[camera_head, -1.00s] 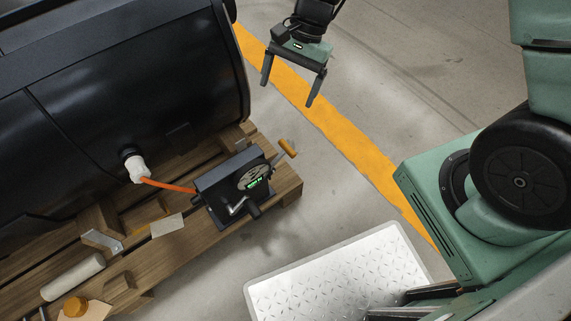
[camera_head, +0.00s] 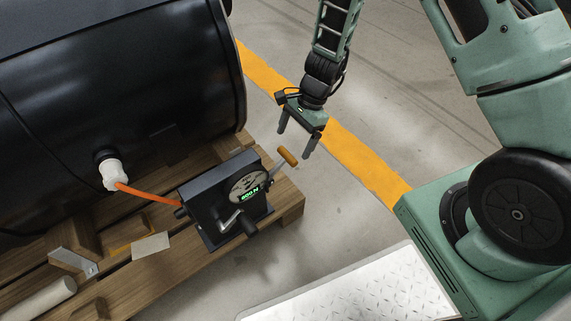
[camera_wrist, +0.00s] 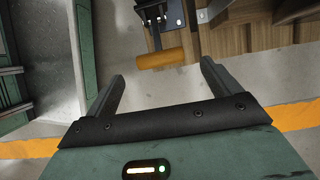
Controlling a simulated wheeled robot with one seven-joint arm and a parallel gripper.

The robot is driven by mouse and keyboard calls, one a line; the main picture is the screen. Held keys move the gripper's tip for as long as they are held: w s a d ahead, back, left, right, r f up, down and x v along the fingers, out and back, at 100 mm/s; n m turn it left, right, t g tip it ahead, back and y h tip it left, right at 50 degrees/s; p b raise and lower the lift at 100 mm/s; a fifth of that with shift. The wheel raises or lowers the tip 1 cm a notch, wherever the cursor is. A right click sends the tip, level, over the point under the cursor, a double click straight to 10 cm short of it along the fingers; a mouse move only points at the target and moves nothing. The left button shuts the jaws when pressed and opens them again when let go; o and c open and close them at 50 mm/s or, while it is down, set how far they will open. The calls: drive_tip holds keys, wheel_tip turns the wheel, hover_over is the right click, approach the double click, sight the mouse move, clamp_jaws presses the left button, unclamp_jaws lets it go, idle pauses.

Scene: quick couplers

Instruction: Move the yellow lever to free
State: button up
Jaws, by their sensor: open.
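The yellow lever (camera_head: 286,157) is a yellow-orange cylindrical handle on a grey arm. It sticks out from the upper right of a dark winch-like box (camera_head: 212,203) with a round dial and a green display. In the wrist view the yellow lever (camera_wrist: 163,57) lies crosswise ahead of the fingers, roughly between their lines. My gripper (camera_head: 295,147) is open and empty, near the lever. In the wrist view my gripper (camera_wrist: 163,75) has its two dark fingers spread wide, apart from the handle. The "free" marking is not readable.
The box stands on a wooden pallet (camera_head: 292,196) beside a large black tank (camera_head: 60,110). An orange hose (camera_head: 146,193) runs from a white fitting (camera_head: 112,174) to the box. A metal crank (camera_head: 232,220) sits on the box front.

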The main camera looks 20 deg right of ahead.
sight(289, 153)
drive_tip(key=b+x, duration=0.3)
drive_tip(key=x, duration=0.5)
drive_tip(key=shift+a+f, duration=0.15)
drive_tip(key=c, duration=1.4)
